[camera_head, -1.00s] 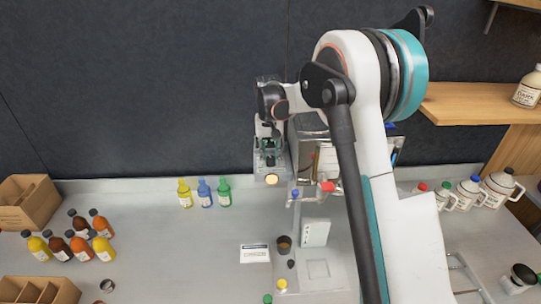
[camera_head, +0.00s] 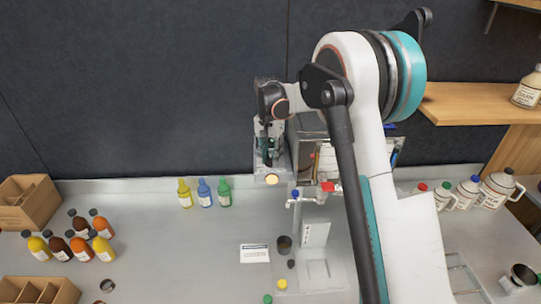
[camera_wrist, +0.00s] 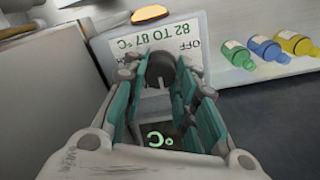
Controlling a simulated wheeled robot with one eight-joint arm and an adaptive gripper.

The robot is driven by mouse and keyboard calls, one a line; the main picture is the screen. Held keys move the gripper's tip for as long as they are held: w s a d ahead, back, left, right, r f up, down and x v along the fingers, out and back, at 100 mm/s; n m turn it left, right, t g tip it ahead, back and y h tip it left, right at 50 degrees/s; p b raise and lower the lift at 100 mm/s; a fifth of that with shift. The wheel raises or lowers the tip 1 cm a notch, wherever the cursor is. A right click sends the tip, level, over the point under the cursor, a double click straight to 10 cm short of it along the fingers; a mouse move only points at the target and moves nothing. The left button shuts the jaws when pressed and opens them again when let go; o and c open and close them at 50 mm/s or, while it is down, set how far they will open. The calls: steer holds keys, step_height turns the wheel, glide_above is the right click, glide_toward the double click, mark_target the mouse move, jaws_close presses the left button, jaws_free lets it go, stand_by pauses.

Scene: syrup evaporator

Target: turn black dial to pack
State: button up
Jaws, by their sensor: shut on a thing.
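The black dial (camera_wrist: 160,68) sits on a pale panel (camera_wrist: 190,26) in the wrist view. The panel reads, upside down, "OFF" and "82 TO 87 °C"; no "pack" label is readable. My gripper (camera_wrist: 160,80) has its teal-lined fingers on both sides of the dial and is shut on it. The dial's lower part and its pointer direction are hard to make out. A green "°C" display (camera_wrist: 160,138) shows between the fingers. In the head view my gripper (camera_head: 268,150) is at the front of the evaporator's control box, and hides the dial.
An amber lamp (camera_wrist: 150,13) is on the panel, also visible in the head view (camera_head: 271,180). Yellow (camera_head: 184,193), blue (camera_head: 204,192) and green (camera_head: 224,191) bottles stand left of the machine.

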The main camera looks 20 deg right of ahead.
mark_target(269, 158)
steer(key=o, duration=1.1)
steer(key=r, duration=1.2)
steer(key=shift+w+a, duration=0.15)
steer(key=shift+a, duration=0.05)
